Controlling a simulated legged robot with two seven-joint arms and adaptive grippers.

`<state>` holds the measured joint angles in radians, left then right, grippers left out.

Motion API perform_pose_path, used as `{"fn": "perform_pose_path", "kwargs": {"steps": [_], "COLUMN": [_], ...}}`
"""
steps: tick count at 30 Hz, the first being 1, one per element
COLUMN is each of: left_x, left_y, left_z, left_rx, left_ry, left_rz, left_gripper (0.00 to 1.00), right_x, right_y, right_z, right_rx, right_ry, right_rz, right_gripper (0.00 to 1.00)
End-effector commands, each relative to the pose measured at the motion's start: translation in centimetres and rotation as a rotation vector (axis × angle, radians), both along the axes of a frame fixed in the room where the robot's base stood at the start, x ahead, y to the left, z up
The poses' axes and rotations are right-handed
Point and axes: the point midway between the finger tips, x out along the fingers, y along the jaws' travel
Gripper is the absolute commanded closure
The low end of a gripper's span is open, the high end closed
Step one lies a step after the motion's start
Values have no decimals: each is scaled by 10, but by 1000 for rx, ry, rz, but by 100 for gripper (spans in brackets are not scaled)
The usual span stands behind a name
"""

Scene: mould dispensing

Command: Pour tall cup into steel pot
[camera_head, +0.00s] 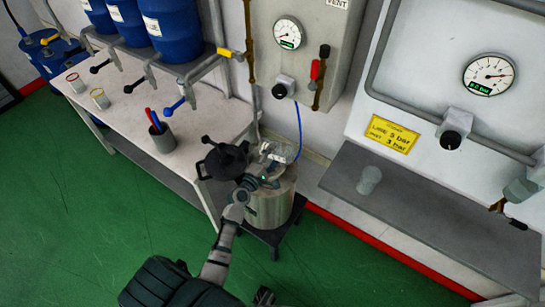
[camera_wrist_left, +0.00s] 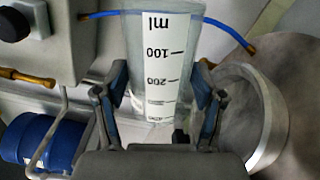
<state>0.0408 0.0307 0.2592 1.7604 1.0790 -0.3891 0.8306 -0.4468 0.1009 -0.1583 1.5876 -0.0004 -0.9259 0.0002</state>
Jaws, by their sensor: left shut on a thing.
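The steel pot (camera_head: 270,206) stands on a small dark stand between the bench and the wall panel. My left gripper (camera_head: 268,170) is over the pot's top and shut on the clear tall cup (camera_head: 281,152). In the left wrist view the fingers of the left gripper (camera_wrist_left: 160,100) press both sides of the cup (camera_wrist_left: 158,60), whose ml scale reads upside down. The pot's open mouth and pale rim (camera_wrist_left: 272,125) show at the right there. The cup appears tilted; I cannot tell whether liquid is leaving it.
Another clear cup (camera_head: 369,180) stands on the grey shelf (camera_head: 430,215). A blue hose (camera_head: 299,130) hangs behind the pot.

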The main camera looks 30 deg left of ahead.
Motion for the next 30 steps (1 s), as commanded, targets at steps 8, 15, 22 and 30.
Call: {"fn": "perform_pose_path", "kwargs": {"steps": [8,15,22,30], "left_x": [0,0,0,0], "left_y": [0,0,0,0], "left_z": [16,16,27,36], "left_rx": [1,120,770,1372], "left_ry": [0,-8,-63,-113], "left_rz": [0,-1,-5,-1], "left_gripper": [86,86,86,86], "right_x": [4,3,4,8], "right_y": [0,0,0,0], "right_z": [17,14,17,42], "right_rx": [0,0,0,0], "right_ry": [-7,-6,-7,-16], "right_rz": [0,0,0,0], "right_gripper": [100,100,100,100]}}
